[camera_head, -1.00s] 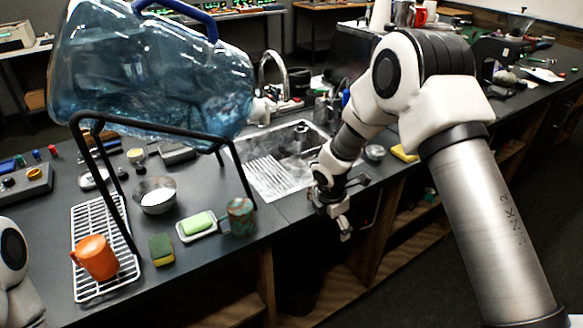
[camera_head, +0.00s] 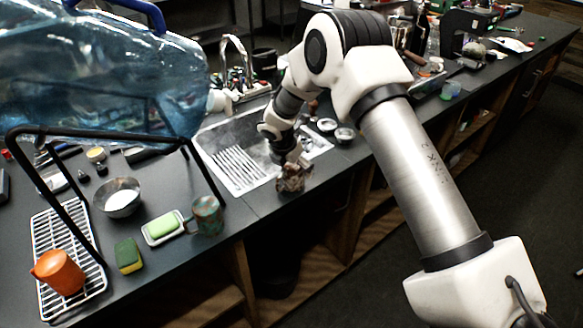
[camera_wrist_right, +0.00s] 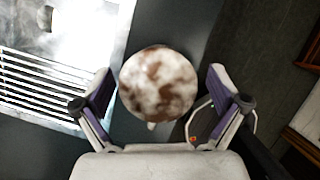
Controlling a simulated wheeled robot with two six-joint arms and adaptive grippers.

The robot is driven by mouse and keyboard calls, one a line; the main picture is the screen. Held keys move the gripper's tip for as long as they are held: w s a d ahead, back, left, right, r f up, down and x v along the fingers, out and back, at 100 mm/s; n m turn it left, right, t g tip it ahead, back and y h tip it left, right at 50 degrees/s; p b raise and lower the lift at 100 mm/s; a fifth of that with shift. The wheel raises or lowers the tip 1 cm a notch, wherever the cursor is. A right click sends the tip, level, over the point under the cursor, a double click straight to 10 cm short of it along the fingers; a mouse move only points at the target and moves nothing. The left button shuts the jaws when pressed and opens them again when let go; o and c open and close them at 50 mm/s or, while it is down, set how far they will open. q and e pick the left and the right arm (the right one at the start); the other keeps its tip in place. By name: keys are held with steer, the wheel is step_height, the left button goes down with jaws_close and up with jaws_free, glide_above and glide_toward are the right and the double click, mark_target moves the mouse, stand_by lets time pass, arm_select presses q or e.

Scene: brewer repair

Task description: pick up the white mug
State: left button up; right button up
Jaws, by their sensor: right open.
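No plainly white mug can be made out. A round, brown-and-white mottled thing (camera_wrist_right: 158,84) lies between the fingers of my right gripper (camera_wrist_right: 155,103) in the right wrist view, with a small pale bit at its lower edge. I cannot tell whether it is the mug. In the head view a brown mottled thing (camera_head: 292,178) stands on the counter by the sink's front right corner, just below my right gripper (camera_head: 287,157). The right gripper is open, with gaps to the mottled thing on both sides. My left gripper is out of view.
The sink (camera_head: 237,160) with its ribbed drainer lies left of the gripper. A black rack holds a large blue bottle (camera_head: 110,80). The counter's front edge is close.

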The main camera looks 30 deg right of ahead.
steer(key=shift+w+d+f, duration=0.15)
steer(key=shift+w+f, duration=0.25)
steer(key=shift+f, duration=0.25)
steer(key=shift+s+r, duration=0.15)
steer(key=shift+s, duration=0.05)
steer(key=c, duration=0.5)
steer(key=shift+s, duration=0.1)
steer(key=c, duration=0.7)
